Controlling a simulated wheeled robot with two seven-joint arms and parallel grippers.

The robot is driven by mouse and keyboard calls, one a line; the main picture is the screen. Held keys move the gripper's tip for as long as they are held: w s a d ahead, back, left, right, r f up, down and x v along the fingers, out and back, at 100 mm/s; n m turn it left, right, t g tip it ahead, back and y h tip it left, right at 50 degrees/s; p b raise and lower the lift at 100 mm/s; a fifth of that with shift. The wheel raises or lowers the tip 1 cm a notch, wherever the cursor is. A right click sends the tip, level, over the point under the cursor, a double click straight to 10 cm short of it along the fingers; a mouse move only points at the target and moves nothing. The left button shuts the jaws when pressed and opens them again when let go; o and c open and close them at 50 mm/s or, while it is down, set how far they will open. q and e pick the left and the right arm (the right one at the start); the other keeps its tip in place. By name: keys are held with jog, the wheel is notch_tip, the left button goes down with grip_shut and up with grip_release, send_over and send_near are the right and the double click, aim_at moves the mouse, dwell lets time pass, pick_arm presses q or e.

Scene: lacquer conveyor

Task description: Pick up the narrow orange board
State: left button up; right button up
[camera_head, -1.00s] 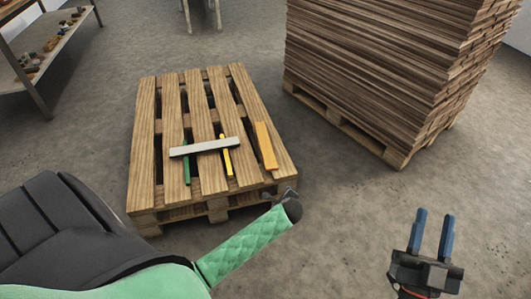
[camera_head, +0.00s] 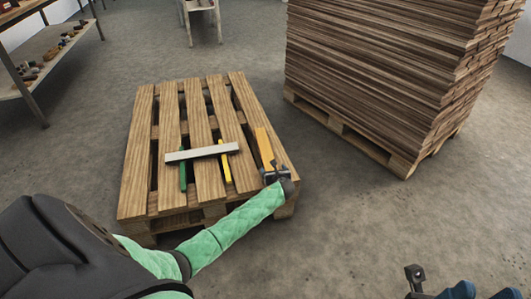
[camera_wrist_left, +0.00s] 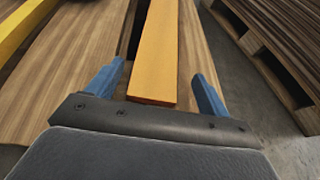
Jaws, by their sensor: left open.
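The narrow orange board (camera_head: 264,146) lies on the right side of the wooden pallet (camera_head: 137,180). My left gripper (camera_head: 272,170) is at the near end of this board. In the left wrist view, the orange board (camera_wrist_left: 154,60) runs away from me between the two blue fingers of my open left gripper (camera_wrist_left: 158,88), with a gap on each side. The fingers are not closed on it. My right gripper (camera_head: 480,291) is at the bottom right, cut off by the picture edge and away from the pallet.
A pale grey board (camera_head: 203,152) lies across a green board (camera_head: 183,176) and a yellow board (camera_head: 226,166) on the pallet. A tall stack of brown boards (camera_head: 380,80) stands behind on the right. A shelf (camera_head: 50,62) stands at far left.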

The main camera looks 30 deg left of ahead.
aim_at(270, 165)
pick_arm(q)
jog(key=shift+a+r+b+x, duration=0.2)
jog(key=shift+b+x, duration=0.3)
jog(key=shift+x, duration=0.8)
jog(key=shift+a+r+b+x, duration=0.15)
jog(key=shift+b+x, duration=0.3)
jog(key=shift+x, duration=0.85)
jog(key=shift+r, duration=0.1)
jog(key=c, duration=1.2)
jog(key=shift+r, duration=0.1)
